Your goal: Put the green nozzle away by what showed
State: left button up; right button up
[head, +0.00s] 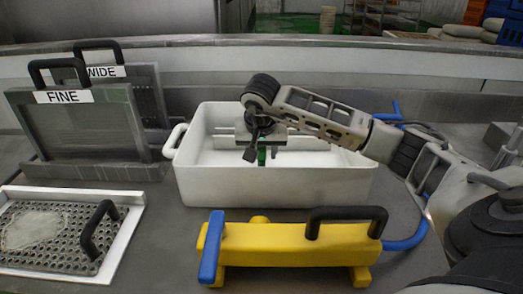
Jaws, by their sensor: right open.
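The green nozzle (261,156) shows as a small green upright piece inside the white tub (275,187). My right gripper (261,150) reaches in from the right and points down into the tub. Its fingers are open, just above or beside the nozzle; I cannot tell whether they touch it. The gripper hides much of the nozzle. The FINE screen (75,125) and the WIDE screen (146,90) stand upright in a rack at the left, each with a black handle. My left gripper is not in view.
A yellow tool (290,246) with a black handle, blue lever and blue hose lies in front of the tub. A perforated tray (122,243) with a black handle and a pale patch lies front left. The metal bench (160,215) is bare between them.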

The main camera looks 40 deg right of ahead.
jog(key=v, duration=1.2)
jog(key=shift+w+r, duration=0.1)
jog(key=shift+r, duration=0.05)
